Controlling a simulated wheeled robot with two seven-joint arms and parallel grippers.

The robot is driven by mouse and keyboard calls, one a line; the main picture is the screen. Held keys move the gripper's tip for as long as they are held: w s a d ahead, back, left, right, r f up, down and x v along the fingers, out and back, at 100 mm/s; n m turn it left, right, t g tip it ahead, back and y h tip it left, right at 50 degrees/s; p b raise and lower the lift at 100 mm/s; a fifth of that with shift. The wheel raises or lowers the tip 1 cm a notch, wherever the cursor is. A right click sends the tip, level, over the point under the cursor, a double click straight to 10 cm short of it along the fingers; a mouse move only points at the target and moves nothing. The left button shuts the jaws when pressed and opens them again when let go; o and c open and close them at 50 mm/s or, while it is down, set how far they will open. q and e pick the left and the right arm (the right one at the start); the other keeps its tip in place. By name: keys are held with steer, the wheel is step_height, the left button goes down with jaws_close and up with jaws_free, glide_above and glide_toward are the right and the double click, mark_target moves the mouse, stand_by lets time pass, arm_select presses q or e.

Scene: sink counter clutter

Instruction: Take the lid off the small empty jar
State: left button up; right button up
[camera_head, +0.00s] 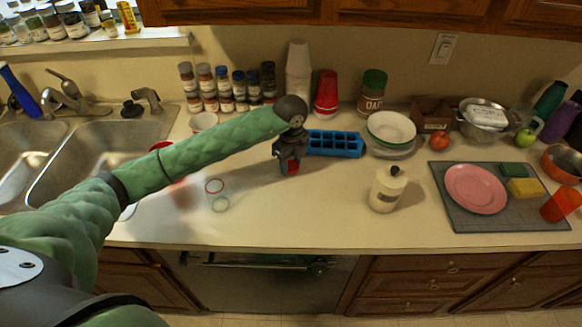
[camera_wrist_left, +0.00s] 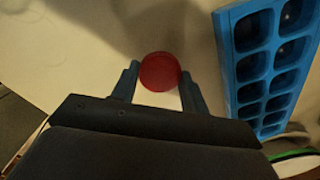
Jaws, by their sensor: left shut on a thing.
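A round red lid (camera_wrist_left: 160,71) sits between the two fingers of my left gripper (camera_wrist_left: 158,84) in the left wrist view. In the head view the left gripper (camera_head: 289,164) points down over the counter, shut on this lid, with a bit of red showing under the fingers. The gripper hides most of what is there, so I cannot tell whether a jar is under the lid. My right gripper is not in view.
A blue ice tray (camera_head: 336,144) lies just right of the gripper and also shows in the left wrist view (camera_wrist_left: 245,62). A white bottle (camera_head: 386,190) stands to the right. The front counter between them is clear.

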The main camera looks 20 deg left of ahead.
mark_target(291, 166)
arm_select(q)
steer(key=shift+f, duration=0.7)
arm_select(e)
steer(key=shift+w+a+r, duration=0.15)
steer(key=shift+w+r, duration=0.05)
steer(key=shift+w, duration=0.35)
arm_select(q)
steer(key=shift+f, duration=0.1)
steer(key=o, duration=1.1)
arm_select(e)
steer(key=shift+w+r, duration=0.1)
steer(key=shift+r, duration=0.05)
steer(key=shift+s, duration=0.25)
arm_select(q)
steer(key=shift+r, duration=0.4)
steer(key=shift+r+b, duration=2.7)
steer(key=shift+r, duration=3.1)
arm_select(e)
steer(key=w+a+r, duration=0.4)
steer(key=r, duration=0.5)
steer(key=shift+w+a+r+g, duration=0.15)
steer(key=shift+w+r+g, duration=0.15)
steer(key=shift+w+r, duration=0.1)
